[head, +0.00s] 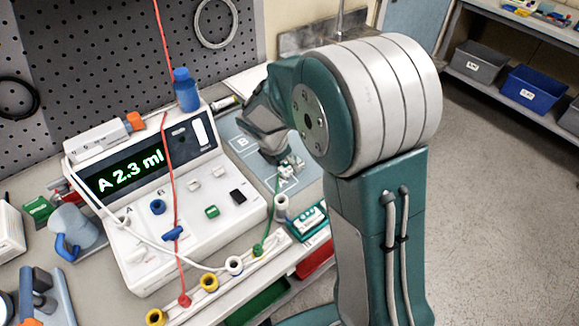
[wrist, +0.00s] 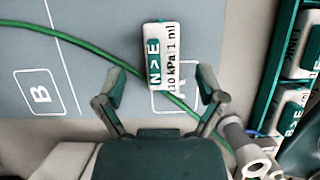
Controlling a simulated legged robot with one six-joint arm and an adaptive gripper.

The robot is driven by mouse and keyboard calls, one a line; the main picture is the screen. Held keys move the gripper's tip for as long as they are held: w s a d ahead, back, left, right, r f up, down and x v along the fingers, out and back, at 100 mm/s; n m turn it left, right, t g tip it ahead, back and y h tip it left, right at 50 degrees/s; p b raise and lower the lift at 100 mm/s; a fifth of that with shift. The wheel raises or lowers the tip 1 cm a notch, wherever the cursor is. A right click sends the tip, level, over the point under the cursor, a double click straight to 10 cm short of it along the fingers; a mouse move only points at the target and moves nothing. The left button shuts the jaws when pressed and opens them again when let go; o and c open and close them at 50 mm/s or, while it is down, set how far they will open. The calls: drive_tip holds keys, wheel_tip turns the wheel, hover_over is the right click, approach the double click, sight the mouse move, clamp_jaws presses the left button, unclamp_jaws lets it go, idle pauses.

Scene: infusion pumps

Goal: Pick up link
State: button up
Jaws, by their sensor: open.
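My gripper (wrist: 160,82) is open, with one finger on each side of the block's near end and gaps showing between. A green tube (wrist: 85,47) runs diagonally across the mat and passes at the block; whether it goes beneath or joins it is unclear. In the head view, my gripper (head: 285,165) is over the mat and partly hides the block.
A square marked B (wrist: 40,92) on the mat is empty. A rack of similar labelled blocks (wrist: 297,105) stands at the right in the wrist view, near a pale ring connector (wrist: 255,168). The pump console (head: 190,195), reading "A 2.3 ml", stands left of my arm.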

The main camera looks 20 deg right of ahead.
drive_tip(key=shift+x, duration=0.9)
drive_tip(key=shift+d, duration=0.4)
drive_tip(key=c, duration=1.2)
drive_tip(key=shift+a, duration=0.2)
clamp_jaws()
